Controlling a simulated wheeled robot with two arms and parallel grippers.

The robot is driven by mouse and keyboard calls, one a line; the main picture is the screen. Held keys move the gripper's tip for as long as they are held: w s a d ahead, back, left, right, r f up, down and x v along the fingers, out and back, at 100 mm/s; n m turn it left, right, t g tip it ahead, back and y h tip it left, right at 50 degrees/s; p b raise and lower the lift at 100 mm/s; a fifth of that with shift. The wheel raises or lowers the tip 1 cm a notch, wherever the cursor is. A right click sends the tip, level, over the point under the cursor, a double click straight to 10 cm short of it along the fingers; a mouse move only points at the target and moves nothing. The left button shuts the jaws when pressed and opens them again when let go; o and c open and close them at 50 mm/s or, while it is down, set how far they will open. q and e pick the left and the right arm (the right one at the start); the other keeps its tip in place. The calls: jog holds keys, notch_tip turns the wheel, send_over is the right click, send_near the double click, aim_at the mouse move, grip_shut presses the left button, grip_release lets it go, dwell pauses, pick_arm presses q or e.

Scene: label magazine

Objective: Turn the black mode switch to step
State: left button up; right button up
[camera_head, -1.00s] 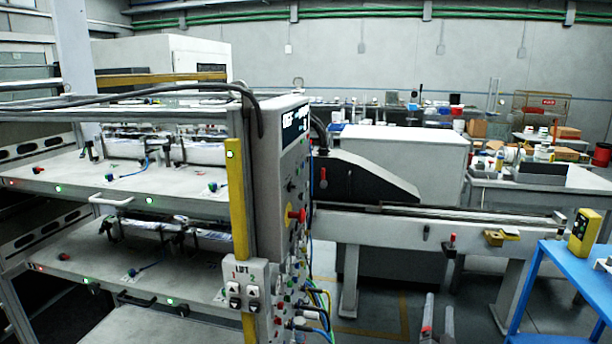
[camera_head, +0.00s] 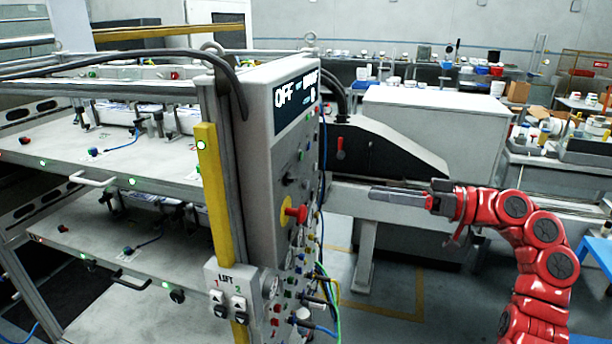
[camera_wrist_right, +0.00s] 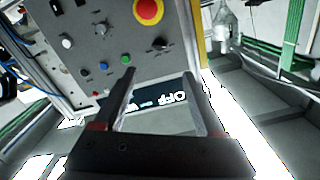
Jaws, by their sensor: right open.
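The grey control panel (camera_head: 258,165) stands in the middle of the head view, its face seen steeply from the side. A black knob (camera_head: 290,181) sits between its display and the red-and-yellow stop button. My left gripper is out of view.
The display (camera_head: 295,103) reads OFF. The red stop button (camera_head: 297,214) sticks out from the panel, also in the wrist view (camera_wrist_right: 149,10). Cables (camera_head: 330,285) hang at its lower edge. A conveyor beam (camera_head: 352,197) lies behind my right gripper.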

aim_at(296, 180)
jog(key=p+x, duration=0.4)
jog(key=x, duration=1.2)
grip_shut()
